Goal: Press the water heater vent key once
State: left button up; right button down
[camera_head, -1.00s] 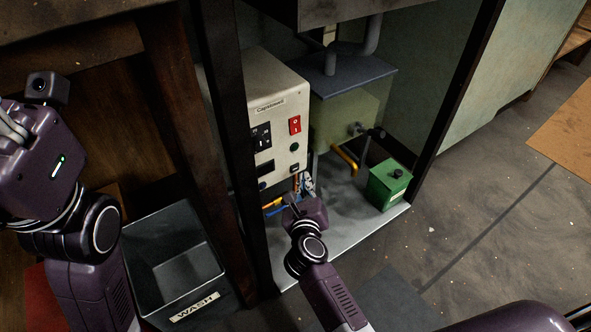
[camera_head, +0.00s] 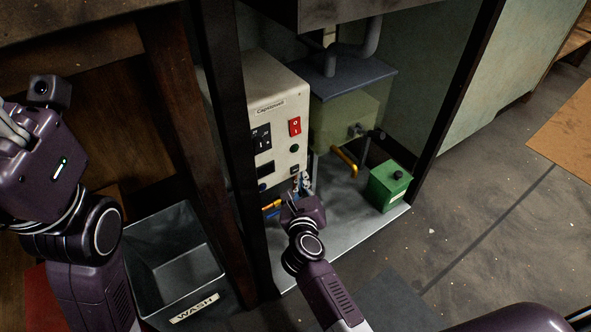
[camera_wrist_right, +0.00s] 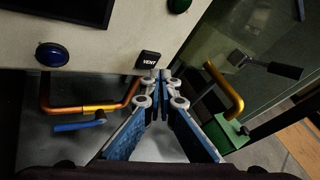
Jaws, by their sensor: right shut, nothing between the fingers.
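The black vent key (camera_wrist_right: 148,60), labelled VENT, is on the lower edge of the cream water heater panel (camera_wrist_right: 105,52) in the right wrist view. My right gripper (camera_wrist_right: 165,76) is shut and empty. Its tips appear just below and right of the key; I cannot tell whether they touch it. In the head view the right gripper (camera_head: 299,184) is at the bottom of the cream heater box (camera_head: 273,82), and the key is not clearly visible there. My left gripper (camera_head: 12,130) is at the left edge, only partly in view, with its jaws unclear.
The panel also has a red switch (camera_head: 295,126), a green button (camera_head: 294,148) and a blue button (camera_wrist_right: 52,54). Copper and yellow pipes (camera_wrist_right: 90,108) run below and beside it. A green box (camera_head: 390,186) stands right, inside the dark cabinet frame. A WASH bin (camera_head: 172,255) stands left.

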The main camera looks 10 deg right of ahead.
dwell(0.6)
jog(key=shift+w, duration=0.1)
jog(key=shift+w+a, duration=0.15)
jog(key=shift+w, duration=0.1)
jog(key=shift+w, duration=0.1)
